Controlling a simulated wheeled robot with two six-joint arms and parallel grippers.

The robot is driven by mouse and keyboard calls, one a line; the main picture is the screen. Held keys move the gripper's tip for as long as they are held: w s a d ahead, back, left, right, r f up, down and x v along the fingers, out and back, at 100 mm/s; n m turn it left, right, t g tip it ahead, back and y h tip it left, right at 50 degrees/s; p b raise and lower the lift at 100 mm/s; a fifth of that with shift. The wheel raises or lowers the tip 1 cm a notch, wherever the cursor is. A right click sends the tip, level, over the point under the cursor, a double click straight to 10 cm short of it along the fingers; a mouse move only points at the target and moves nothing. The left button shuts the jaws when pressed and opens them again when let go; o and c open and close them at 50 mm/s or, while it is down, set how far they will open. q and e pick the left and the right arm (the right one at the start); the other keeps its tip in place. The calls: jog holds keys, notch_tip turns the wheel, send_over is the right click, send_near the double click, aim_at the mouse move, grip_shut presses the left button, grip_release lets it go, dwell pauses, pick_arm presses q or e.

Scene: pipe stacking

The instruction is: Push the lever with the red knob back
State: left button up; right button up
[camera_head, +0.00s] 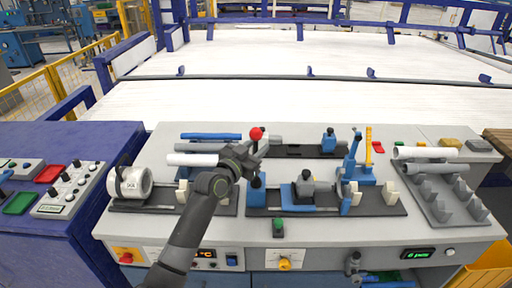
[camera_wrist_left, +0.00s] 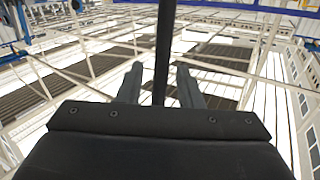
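In the left wrist view, a dark rod (camera_wrist_left: 163,50), which looks like the lever, stands between the two fingers of my left gripper (camera_wrist_left: 160,88). The fingers are apart, with gaps on both sides of the rod. The knob does not show in that view. My right gripper is not in view.
Left of my wrist lie a white pipe (camera_head: 192,159) and a blue pipe (camera_head: 211,136). A white ring-shaped part (camera_head: 131,183) stands at the bench's left end. A blue clamp (camera_head: 358,168) stands to the right, with a grey pipe rack (camera_head: 447,200) beyond it.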

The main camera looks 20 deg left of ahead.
pick_arm(q)
grip_shut()
jog(key=w+a+n+g+p, duration=0.2)
jog(key=w+g+p, duration=0.2)
jog(key=w, duration=0.4)
jog(key=shift+w+a, duration=0.25)
jog(key=shift+w, duration=0.1)
